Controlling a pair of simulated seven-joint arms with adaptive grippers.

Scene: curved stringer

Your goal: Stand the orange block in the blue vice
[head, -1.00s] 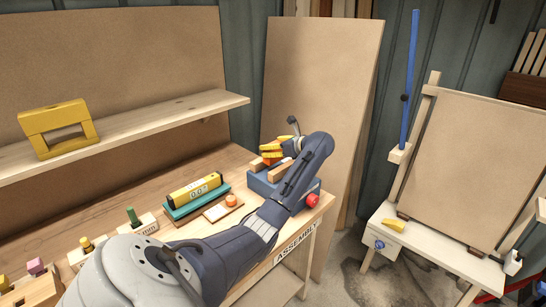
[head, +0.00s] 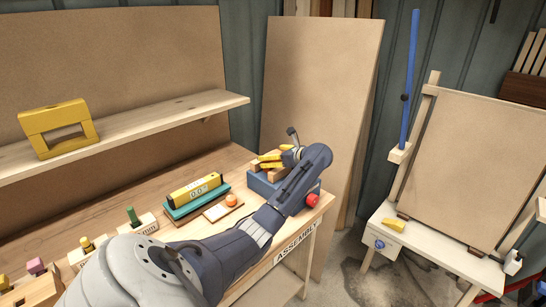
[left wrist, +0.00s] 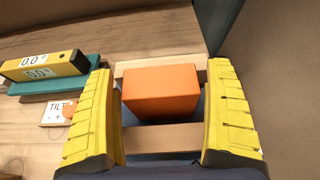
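The blue vice (head: 262,185) stands at the far right end of the workbench, with pale wooden jaws and a red knob (head: 313,200). The orange block (left wrist: 160,92) is between the vice's two wooden jaws in the left wrist view; its lower part is hidden, so how it rests is unclear. My left gripper (head: 270,161) is over the vice from above. Its yellow fingers (left wrist: 162,105) are open, one on each side of the block, with a narrow gap showing. My right gripper is not in view.
A yellow level on a teal block (head: 196,190) and a tilt board with an orange button (head: 231,200) lie left of the vice. Peg blocks line the bench's front left. A shelf (head: 130,125) holds a yellow frame. An easel (head: 470,170) stands right.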

